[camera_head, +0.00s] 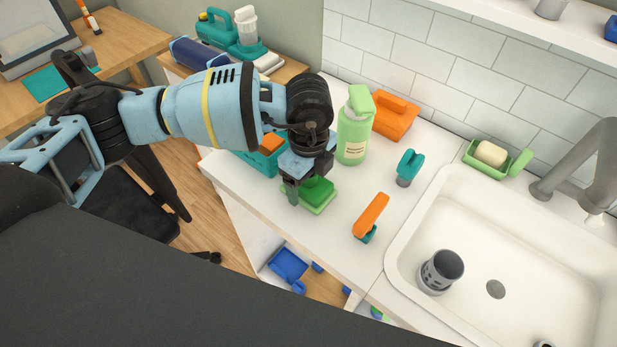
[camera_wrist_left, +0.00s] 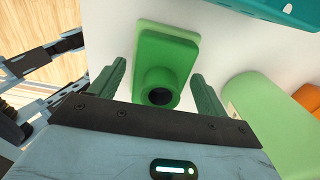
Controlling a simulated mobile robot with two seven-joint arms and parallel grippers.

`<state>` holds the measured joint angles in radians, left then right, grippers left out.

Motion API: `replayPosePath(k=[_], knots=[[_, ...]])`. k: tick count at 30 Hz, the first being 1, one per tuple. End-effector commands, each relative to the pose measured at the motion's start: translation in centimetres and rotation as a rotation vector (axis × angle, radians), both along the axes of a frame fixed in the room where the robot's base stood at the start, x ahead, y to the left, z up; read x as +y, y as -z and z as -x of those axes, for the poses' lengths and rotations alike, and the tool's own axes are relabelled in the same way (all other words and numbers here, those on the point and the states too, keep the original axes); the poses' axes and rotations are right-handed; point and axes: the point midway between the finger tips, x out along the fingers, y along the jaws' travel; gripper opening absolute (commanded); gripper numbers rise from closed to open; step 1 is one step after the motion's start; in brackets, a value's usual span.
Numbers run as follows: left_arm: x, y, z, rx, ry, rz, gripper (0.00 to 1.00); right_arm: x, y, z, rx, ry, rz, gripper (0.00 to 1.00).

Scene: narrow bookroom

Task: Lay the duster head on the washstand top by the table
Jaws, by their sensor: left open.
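The duster head, as I take it, is a green block with a round hollow socket on a flat pad (camera_head: 319,194). It appears to rest on the white washstand top (camera_head: 340,224), near the edge toward the wooden tables. In the left wrist view the duster head (camera_wrist_left: 166,60) lies between the fingers, its socket facing the camera, with gaps on both sides. My left gripper (camera_head: 306,187) is open, pointing down over it, and partly hides it in the head view. My right gripper is not in view.
A green soap bottle (camera_head: 355,128) stands close behind the gripper, with an orange box (camera_head: 395,115) beside it. A teal crate (camera_head: 263,160) is at the left. An orange-handled brush (camera_head: 370,216) and a teal-topped item (camera_head: 408,167) lie toward the sink (camera_head: 462,240).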

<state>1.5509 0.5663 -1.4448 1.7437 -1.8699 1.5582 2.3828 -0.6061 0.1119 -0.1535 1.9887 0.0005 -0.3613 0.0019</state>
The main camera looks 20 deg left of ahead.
Motion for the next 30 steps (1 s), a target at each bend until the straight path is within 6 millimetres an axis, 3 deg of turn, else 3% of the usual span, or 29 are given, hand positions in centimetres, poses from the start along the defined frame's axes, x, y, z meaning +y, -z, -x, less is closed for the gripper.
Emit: replayPosePath(k=[5,18,24,30], knots=[[0.0,-2.0,-0.1,-0.004,0.0,0.0,0.76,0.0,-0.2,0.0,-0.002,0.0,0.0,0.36],[0.0,-10.3,-0.1,-0.005,0.0,0.002,0.76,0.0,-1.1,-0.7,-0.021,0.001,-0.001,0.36],[0.0,-11.9,0.0,-0.001,0.0,0.0,0.76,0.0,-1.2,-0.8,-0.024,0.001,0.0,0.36],[0.0,-12.2,0.0,0.0,0.0,0.0,0.76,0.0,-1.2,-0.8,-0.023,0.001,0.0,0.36]])
